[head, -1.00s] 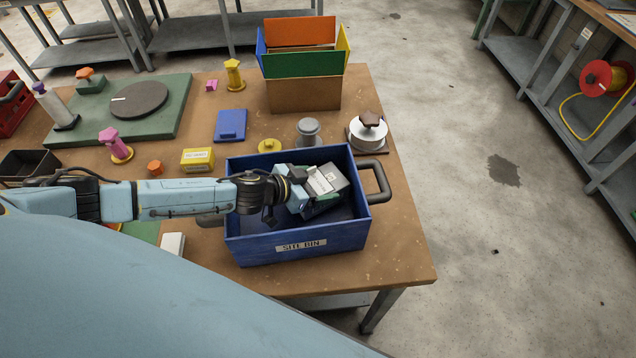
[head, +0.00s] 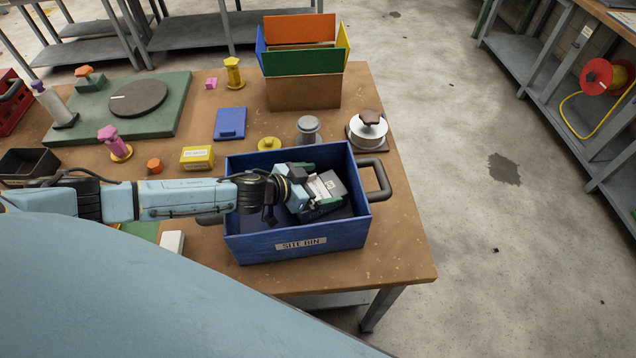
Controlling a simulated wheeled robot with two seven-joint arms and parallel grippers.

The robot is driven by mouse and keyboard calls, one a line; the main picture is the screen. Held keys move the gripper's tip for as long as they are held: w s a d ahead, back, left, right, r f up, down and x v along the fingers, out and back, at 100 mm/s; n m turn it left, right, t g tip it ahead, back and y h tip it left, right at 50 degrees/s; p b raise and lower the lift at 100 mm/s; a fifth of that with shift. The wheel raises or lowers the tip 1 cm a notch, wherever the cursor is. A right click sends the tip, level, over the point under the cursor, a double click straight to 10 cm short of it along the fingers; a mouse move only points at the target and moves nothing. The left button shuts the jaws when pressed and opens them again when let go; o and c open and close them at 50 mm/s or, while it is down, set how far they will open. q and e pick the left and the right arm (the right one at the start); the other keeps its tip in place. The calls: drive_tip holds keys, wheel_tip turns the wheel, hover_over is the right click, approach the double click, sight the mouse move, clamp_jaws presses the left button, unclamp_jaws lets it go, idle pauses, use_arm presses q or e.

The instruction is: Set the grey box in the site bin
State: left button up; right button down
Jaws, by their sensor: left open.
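The site bin (head: 301,244) is a blue open-topped bin with a label on its front and a dark handle at its right end. It stands near the front right of the wooden table. The grey box (head: 334,187), with a white label, is inside the bin, in its right half. My left gripper (head: 318,194) reaches into the bin from the left and is open around or beside the grey box; its fingers partly hide the box. I cannot tell whether the box rests on the bin floor. My right gripper is not in view.
Behind the bin are a grey knobbed piece (head: 309,130), a white spool (head: 368,131) and a yellow knobbed piece (head: 269,144). A yellow box (head: 197,157) lies to the left. A cardboard box (head: 304,92) with coloured flaps stands at the back. Bare tabletop (head: 405,245) lies right of the bin.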

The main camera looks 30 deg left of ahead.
use_arm(q)
drive_tip(key=shift+s+a+r, duration=0.15)
drive_tip(key=shift+s+r, duration=0.05)
drive_tip(key=shift+r, duration=0.35)
drive_tip(key=v, duration=0.7)
